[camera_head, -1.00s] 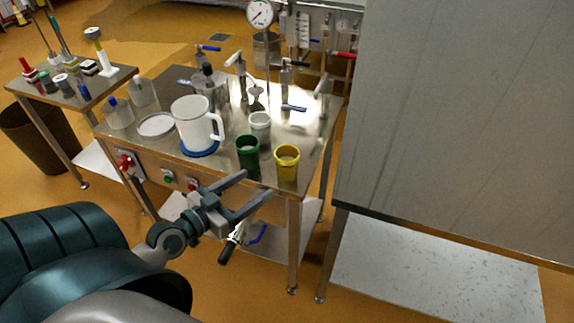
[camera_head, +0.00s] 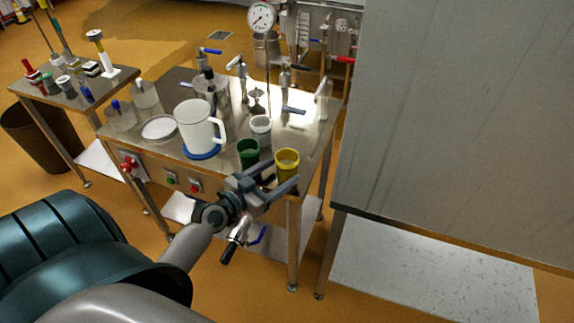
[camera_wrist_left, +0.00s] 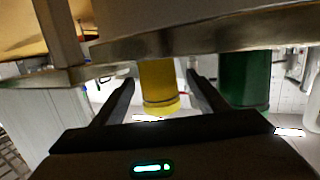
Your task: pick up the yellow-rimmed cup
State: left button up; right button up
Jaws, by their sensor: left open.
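The yellow-rimmed cup (camera_head: 287,160) stands upright at the front right corner of the metal table (camera_head: 235,165). My left gripper (camera_head: 285,174) is open at the table's front edge, its fingers pointing at the cup, and one fingertip overlaps the cup's lower part in the head view. In the left wrist view, which looks upside down, the yellow cup (camera_wrist_left: 158,82) appears between the two open fingers (camera_wrist_left: 161,78), with a gap on each side. Whether the cup is fully between the fingers in depth I cannot tell. My right gripper is not in view.
A green cup (camera_head: 248,153) stands close left of the yellow one, with a white-rimmed cup (camera_head: 260,128) behind. A white jug (camera_head: 196,125) on a blue base is farther left. A large grey panel (camera_head: 455,110) fills the right side.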

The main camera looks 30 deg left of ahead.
pick_arm(q)
jog(key=shift+x, duration=1)
jog(key=shift+s, duration=0.1)
jog(key=shift+w+d+p, duration=0.1)
jog(key=shift+w+p, duration=0.4)
jog(key=p+x, duration=0.1)
jog(key=x, duration=0.2)
jog(key=shift+d, duration=0.1)
jog(key=shift+w+d+f, duration=0.1)
jog(key=shift+w+f, duration=0.1)
jog(key=shift+w, duration=0.4)
jog(key=c, duration=1.2)
